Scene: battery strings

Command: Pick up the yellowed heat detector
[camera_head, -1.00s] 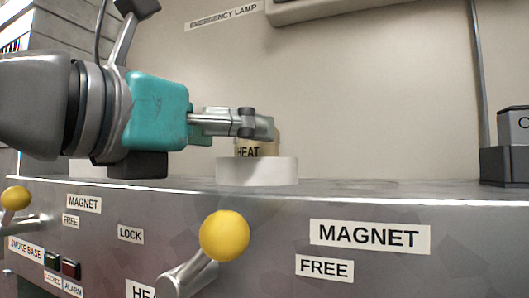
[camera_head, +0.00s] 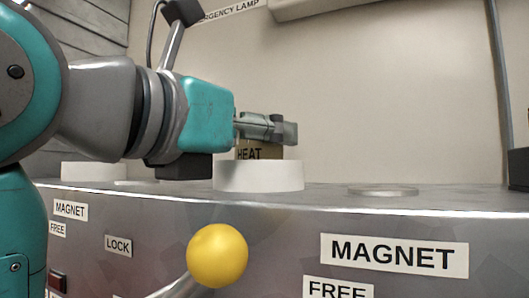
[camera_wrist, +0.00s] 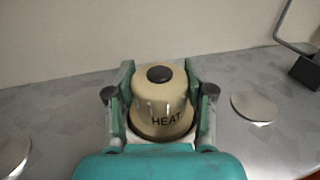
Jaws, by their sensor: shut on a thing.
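The yellowed heat detector (camera_wrist: 160,103) is a cream-tan dome with a dark round cap and the word HEAT on its side. In the head view the detector (camera_head: 258,153) shows only partly, behind my fingers and above a white round base (camera_head: 258,178). My gripper (camera_head: 285,131) is shut on the detector, one finger on each side in the wrist view (camera_wrist: 160,100). The detector stands upright at the white base; I cannot tell whether it is seated in it or just above it.
A flat metal disc (camera_head: 383,190) lies on the bench top to the right. Another white round base (camera_head: 94,171) stands to the left. A yellow-knobbed lever (camera_head: 217,256) sticks out of the bench front, near a MAGNET label (camera_head: 394,255). A wall is close behind.

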